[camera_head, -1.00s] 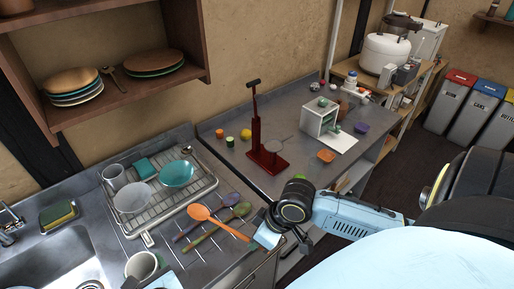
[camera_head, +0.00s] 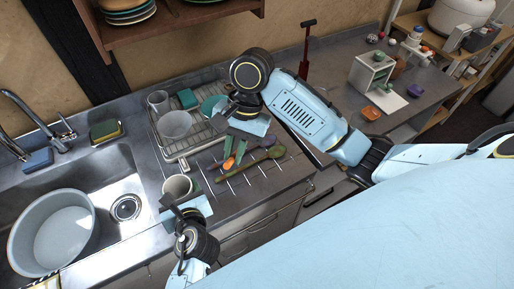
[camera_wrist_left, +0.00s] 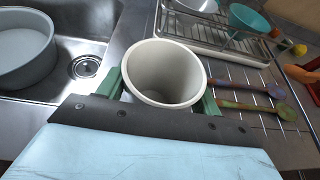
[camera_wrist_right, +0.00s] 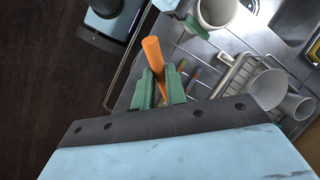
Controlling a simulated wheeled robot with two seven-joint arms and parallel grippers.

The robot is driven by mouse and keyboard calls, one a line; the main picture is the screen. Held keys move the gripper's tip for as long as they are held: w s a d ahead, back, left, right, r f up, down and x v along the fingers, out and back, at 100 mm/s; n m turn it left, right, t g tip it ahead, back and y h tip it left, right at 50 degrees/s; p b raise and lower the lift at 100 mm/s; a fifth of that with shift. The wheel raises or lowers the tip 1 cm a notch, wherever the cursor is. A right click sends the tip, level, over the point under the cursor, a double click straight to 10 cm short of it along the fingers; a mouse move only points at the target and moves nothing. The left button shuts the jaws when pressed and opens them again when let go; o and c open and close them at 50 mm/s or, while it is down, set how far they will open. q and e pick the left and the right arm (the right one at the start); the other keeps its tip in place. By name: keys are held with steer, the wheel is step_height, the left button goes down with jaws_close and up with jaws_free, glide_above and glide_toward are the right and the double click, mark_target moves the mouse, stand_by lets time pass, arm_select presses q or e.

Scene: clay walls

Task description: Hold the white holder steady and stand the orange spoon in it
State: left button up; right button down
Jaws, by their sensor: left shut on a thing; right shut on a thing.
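The white holder (camera_head: 178,187) is an open, empty cup standing on the counter near the sink. My left gripper (camera_head: 186,203) is shut on it from the front, with a green finger on either side in the left wrist view (camera_wrist_left: 165,75). My right gripper (camera_head: 238,148) is shut on the orange spoon (camera_head: 229,163) above the counter, to the upper right of the holder. In the right wrist view an orange end of the spoon (camera_wrist_right: 153,58) sticks out past the green fingers, apart from the holder (camera_wrist_right: 217,11).
A dish rack (camera_head: 168,143) with cups and bowls stands behind the holder. Two dark spoons (camera_head: 250,164) lie on the counter to the right. The sink (camera_head: 120,180) with a grey basin (camera_head: 52,232) is at left.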

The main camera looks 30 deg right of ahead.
steer(key=w+a+r+m+t+y, duration=0.2)
steer(key=a+r+m+y, duration=0.35)
steer(key=r, duration=0.35)
steer(key=w+a+r+m+t+y, duration=0.2)
steer(key=a+r+m+y, duration=0.4)
steer(key=r, duration=0.3)
step_height(320, 180, down, 13)
steer(key=shift+s+a+n, duration=0.15)
steer(key=shift+a+n, duration=0.25)
steer(key=shift+n, duration=0.05)
steer(key=shift+h, duration=0.25)
steer(key=c, duration=1.3)
jaws_free()
steer(key=shift+c, duration=0.2)
steer(key=shift+d+r, duration=0.1)
steer(key=v, duration=1.2)
